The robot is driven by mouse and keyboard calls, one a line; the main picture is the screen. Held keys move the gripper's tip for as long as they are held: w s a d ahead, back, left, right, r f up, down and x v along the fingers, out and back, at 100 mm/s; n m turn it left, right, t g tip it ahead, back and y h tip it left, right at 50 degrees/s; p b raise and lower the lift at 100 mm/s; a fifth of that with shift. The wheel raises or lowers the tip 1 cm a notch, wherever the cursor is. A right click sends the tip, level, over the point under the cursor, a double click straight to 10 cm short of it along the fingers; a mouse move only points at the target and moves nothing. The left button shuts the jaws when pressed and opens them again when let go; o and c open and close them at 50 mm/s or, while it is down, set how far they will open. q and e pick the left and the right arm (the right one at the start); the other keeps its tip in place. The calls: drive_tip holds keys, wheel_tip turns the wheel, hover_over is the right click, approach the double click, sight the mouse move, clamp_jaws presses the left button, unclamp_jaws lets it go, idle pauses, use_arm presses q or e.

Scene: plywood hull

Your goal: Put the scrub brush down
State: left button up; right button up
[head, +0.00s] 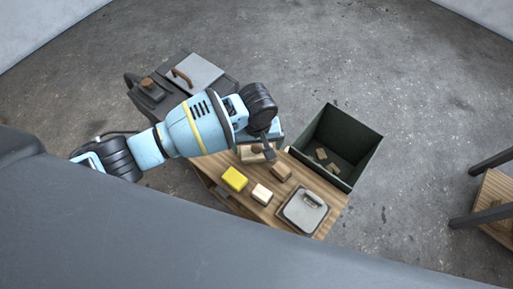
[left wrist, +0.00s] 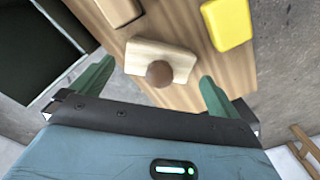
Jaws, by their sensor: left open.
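The scrub brush, a pale wooden block with a round brown knob, lies on the wooden table (head: 327,186). The brush shows in the left wrist view (left wrist: 139,56) and partly in the head view (head: 246,155), where my left gripper hides some of it. My left gripper (head: 268,152) is open just above the table by the brush. In the left wrist view its two green fingers (left wrist: 154,85) stand apart, with the brush and its knob lying ahead between them, clear of both. My right gripper is not in view.
A yellow sponge (head: 235,179), a pale block (head: 262,194), a brown block (head: 281,172) and a grey lidded box with a handle (head: 304,211) share the table. A dark green bin (head: 362,150) with several pieces stands right. A dark grey bench (head: 196,74) stands behind.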

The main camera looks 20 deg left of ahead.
sight(257, 147)
use_arm(q)
wheel_tip(257, 147, up, 6)
drive_tip(key=shift+r+p, duration=0.2)
drive_tip(key=shift+p, duration=0.75)
drive_tip(key=shift+r, duration=0.55)
